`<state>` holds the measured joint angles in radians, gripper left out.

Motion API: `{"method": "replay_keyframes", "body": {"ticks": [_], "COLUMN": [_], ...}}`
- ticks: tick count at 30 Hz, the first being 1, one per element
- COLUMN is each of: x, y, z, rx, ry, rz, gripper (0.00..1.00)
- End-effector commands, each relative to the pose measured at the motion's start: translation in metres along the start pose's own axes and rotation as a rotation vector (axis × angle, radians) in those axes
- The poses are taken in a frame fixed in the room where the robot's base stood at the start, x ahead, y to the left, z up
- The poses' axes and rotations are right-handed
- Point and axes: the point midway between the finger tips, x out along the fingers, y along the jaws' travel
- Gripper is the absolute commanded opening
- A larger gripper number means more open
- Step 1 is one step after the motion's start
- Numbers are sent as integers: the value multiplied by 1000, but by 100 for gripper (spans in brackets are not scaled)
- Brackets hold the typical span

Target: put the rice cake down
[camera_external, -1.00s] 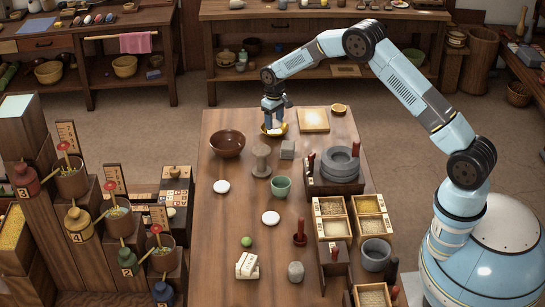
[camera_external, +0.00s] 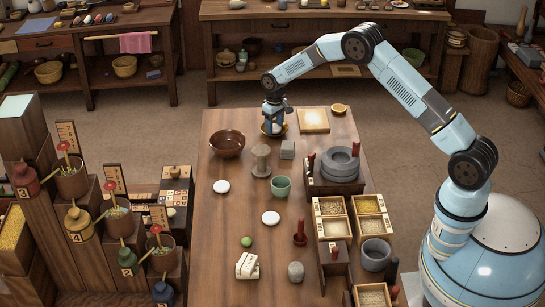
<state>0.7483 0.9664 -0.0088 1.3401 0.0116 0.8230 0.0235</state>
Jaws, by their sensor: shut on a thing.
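I cannot tell whether the rice cake touches the dish. Two other white round cakes lie flat on the table, one at the left (camera_external: 221,187) and one near the middle (camera_external: 270,218).
A grey quern (camera_external: 340,163) and grain boxes (camera_external: 331,207) line the right edge.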

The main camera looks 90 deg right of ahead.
Motion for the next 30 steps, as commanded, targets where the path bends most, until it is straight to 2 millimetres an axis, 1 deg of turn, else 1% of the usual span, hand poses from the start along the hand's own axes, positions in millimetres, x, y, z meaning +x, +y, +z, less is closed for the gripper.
{"method": "replay_keyframes", "body": {"ticks": [1, 2, 4, 5, 10, 14, 24, 27, 30], "x": [16, 16, 16, 16, 11, -4, -74, -92, -106], "y": [1, 1, 1, 1, 1, 1, 0, 0, 0], "z": [8, 8, 8, 8, 8, 7, 4, 3, 2], "rx": [0, 0, 0, 0, 0, 0, 0, 0, 0], "ry": [-22, -22, -22, -22, -22, -21, -14, -13, -12], "rz": [1, 1, 1, 1, 2, 2, 1, 1, 1], "gripper": [20, 57, 64, 65, 65, 65, 65, 65, 65]}}
